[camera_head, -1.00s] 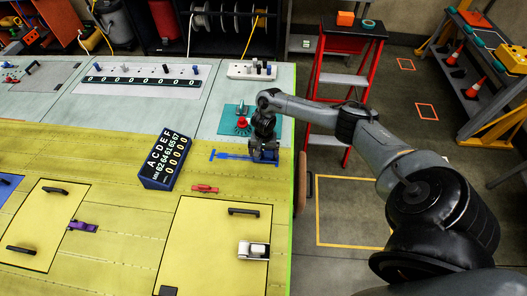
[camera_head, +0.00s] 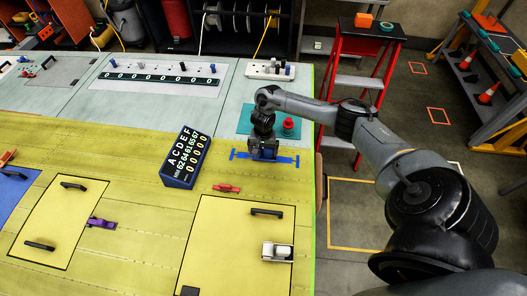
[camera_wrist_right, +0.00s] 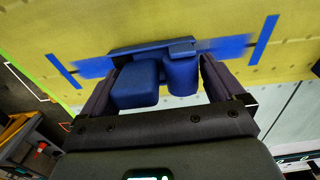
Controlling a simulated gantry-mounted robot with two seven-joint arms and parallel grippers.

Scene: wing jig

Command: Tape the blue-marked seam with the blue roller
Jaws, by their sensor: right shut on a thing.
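The blue roller (camera_wrist_right: 182,75) sits between the two fingers of my right gripper (camera_wrist_right: 165,85), which is shut on it. In the wrist view the roller lies against the blue-marked seam (camera_wrist_right: 228,48), about midway between the blue end marks. In the head view my right gripper (camera_head: 264,152) is over the middle of the seam, and the left end mark (camera_head: 233,155) and right end mark (camera_head: 297,161) show on either side. The gripper and wrist hide the middle of the seam there. My left gripper is not in view.
A dark blue counter block (camera_head: 184,160) stands left of the gripper. A red clamp-like piece (camera_head: 226,188) lies in front. A red round item (camera_head: 289,123) stands on the teal mat (camera_head: 303,130) behind. The panel's green right edge (camera_head: 314,220) is close by.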

